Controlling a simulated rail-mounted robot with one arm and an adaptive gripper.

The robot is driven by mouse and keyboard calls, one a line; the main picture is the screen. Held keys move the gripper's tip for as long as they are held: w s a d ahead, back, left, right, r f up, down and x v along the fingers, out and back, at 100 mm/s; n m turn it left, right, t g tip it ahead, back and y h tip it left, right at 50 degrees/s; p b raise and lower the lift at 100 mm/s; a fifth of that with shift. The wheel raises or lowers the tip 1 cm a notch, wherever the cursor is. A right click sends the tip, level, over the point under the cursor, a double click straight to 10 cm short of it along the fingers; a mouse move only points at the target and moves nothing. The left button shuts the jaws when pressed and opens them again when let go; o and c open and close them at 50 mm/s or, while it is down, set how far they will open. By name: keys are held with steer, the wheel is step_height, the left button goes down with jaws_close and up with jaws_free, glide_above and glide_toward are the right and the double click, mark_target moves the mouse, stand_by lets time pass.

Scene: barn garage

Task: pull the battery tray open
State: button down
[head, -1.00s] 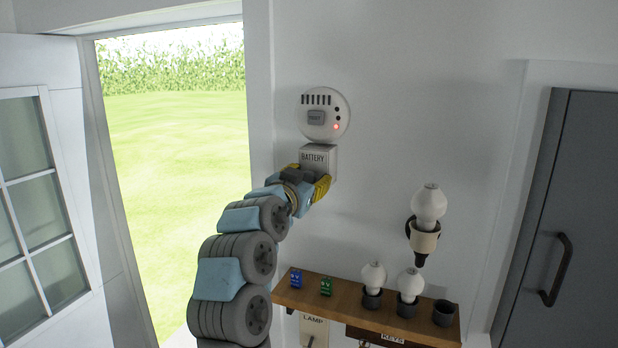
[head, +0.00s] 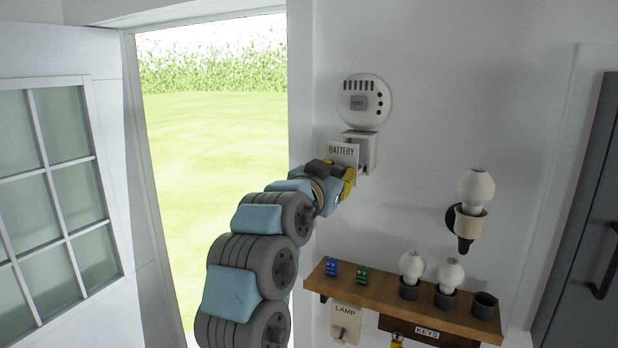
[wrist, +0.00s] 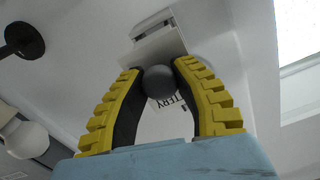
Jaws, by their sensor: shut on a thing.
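The battery tray (head: 342,151) has a white front panel marked BATTERY. It stands pulled out from its white housing (head: 359,135) on the wall, directly under the round alarm (head: 372,113). A gap shows between panel and housing. My gripper (head: 346,176) is at the panel's lower part. In the wrist view, my gripper (wrist: 157,70) has its yellow-backed black fingers shut on a dark round knob (wrist: 159,83) on the panel. The tray's inside is mostly hidden behind its front. No red light shows on the alarm.
A wooden shelf (head: 405,300) below holds a blue block (head: 331,266), a green block (head: 362,274) and bulbs in dark cups. A lamp bulb (head: 476,187) sits in a wall socket to the right. The open doorway is at left.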

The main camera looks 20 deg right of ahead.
steer(key=shift+s+a+r, duration=0.15)
steer(key=shift+s+a, duration=0.15)
steer(key=shift+s, duration=0.05)
steer(key=c, duration=0.7)
jaws_free()
steer(key=shift+d, duration=0.1)
steer(key=shift+c, duration=0.2)
steer(key=v, duration=1.2)
steer(key=shift+w, duration=0.1)
